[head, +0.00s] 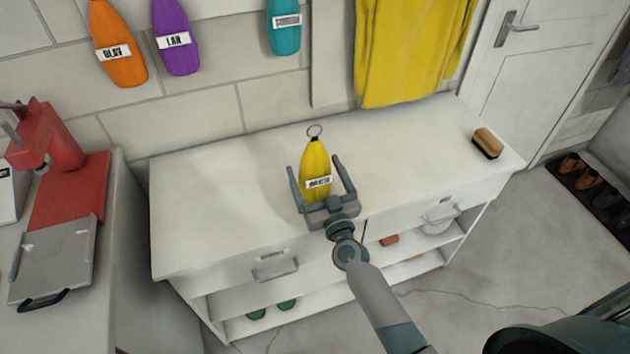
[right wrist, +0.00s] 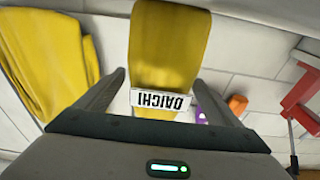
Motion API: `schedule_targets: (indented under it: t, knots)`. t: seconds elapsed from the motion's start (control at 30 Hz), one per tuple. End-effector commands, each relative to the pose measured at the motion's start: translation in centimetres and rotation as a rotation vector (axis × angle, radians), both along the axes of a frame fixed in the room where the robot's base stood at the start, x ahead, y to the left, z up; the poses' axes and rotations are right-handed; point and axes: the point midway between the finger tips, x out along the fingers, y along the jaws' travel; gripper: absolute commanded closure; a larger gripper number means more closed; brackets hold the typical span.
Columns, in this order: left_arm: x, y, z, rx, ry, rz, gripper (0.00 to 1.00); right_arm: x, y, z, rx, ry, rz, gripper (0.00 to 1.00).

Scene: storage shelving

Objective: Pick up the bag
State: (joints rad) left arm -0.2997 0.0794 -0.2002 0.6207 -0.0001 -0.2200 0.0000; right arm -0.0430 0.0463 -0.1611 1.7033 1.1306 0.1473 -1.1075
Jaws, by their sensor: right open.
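The yellow bag (head: 314,158) is narrow, with a white name label and a ring at its top end. It shows over the white cabinet top, between the fingers of my right gripper (head: 315,166). The fingers are open, one on each side of the bag, with a gap on both sides. In the right wrist view the bag (right wrist: 168,50) fills the space ahead, its label reading DAICHI upside down between the spread fingers (right wrist: 163,78). I cannot tell whether the bag rests on the cabinet top. My left gripper is not in view.
The white cabinet top (head: 220,210) is mostly clear, with a brush (head: 487,143) at its right end. Orange (head: 118,45), purple (head: 176,38) and teal (head: 284,25) bags hang behind, beside a yellow cloth (head: 410,50). A red machine (head: 75,190) stands at left.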

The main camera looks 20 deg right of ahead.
Motion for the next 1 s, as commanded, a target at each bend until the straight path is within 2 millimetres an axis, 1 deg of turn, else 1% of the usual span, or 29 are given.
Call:
schedule_targets:
  t: [0.17,0.2,0.27,0.3,0.37,0.4,0.43,0.77,0.87,1.0]
  knots:
    - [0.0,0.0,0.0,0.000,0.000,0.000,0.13,0.0,0.0,0.0,0.000,0.000,0.000,0.13]
    - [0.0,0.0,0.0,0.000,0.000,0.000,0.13,0.0,0.0,0.0,0.000,0.000,0.000,0.15]
    - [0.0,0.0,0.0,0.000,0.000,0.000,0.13,0.0,0.0,0.0,0.000,0.000,0.000,0.29]
    - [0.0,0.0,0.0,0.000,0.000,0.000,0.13,0.0,0.0,0.0,0.000,0.000,0.000,0.39]
    - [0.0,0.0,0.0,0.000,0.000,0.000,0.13,0.0,0.0,0.0,0.000,0.000,0.000,0.53]
    - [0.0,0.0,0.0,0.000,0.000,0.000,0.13,0.0,0.0,0.0,0.000,0.000,0.000,0.63]
    - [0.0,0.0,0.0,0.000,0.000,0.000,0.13,0.0,0.0,0.0,0.000,0.000,0.000,0.70]
    - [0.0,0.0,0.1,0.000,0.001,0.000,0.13,0.0,0.0,0.4,0.001,-0.003,-0.001,0.70]
    - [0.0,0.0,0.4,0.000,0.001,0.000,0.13,0.0,0.0,0.9,0.002,-0.004,-0.001,0.70]
    - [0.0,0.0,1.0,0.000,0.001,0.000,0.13,0.0,0.1,2.2,0.003,-0.004,-0.002,0.70]
